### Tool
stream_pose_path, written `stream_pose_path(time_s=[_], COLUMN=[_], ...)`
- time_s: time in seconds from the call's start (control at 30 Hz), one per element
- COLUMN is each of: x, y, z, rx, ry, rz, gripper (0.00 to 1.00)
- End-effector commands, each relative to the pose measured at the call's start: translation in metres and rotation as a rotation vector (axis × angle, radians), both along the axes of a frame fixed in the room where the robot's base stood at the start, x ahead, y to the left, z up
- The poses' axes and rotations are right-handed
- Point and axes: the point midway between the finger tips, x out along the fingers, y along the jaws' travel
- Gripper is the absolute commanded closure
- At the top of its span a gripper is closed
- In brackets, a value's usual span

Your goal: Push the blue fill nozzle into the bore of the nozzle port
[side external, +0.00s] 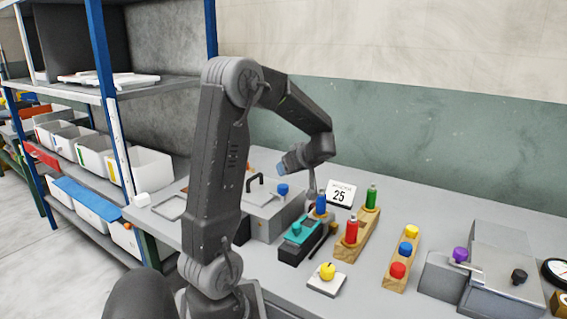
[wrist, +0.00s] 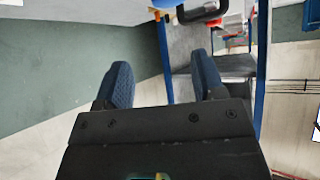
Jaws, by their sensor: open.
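The blue fill nozzle, as far as I can tell, is the upright blue cylinder (side external: 321,204) in the side external view. It stands at the back end of a teal-topped black fixture (side external: 298,232), which may be the nozzle port. I cannot tell whether the nozzle is in a bore or just behind it; its lower part is hidden. My gripper (side external: 281,169) is above and left of the blue nozzle, apart from it, with its tips toward the left. In the wrist view my gripper (wrist: 163,85) is open, with nothing between its blue fingers.
Red (side external: 351,230) and green (side external: 371,196) nozzles stand in a wooden rack right of the fixture. A grey box (side external: 270,220) with a handle and blue knob (side external: 283,189) stands left. A yellow knob (side external: 327,271) sits in front. A second grey press (side external: 490,270) is far right.

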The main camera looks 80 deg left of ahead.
Motion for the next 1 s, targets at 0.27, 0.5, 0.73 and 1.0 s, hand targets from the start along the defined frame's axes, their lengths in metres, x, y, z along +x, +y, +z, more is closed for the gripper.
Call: stream_pose_path(time_s=[0.27,0.5,0.73,1.0], x=[-0.024,-0.025,-0.025,-0.007], y=[0.006,0.006,0.006,-0.038], z=[0.015,0.015,0.015,0.023], rx=[0.0,-0.001,0.0,-0.086], ry=[-0.001,0.002,0.001,0.036], rz=[0.001,-0.001,-0.001,-0.147], gripper=[0.37,0.37,0.37,0.37])
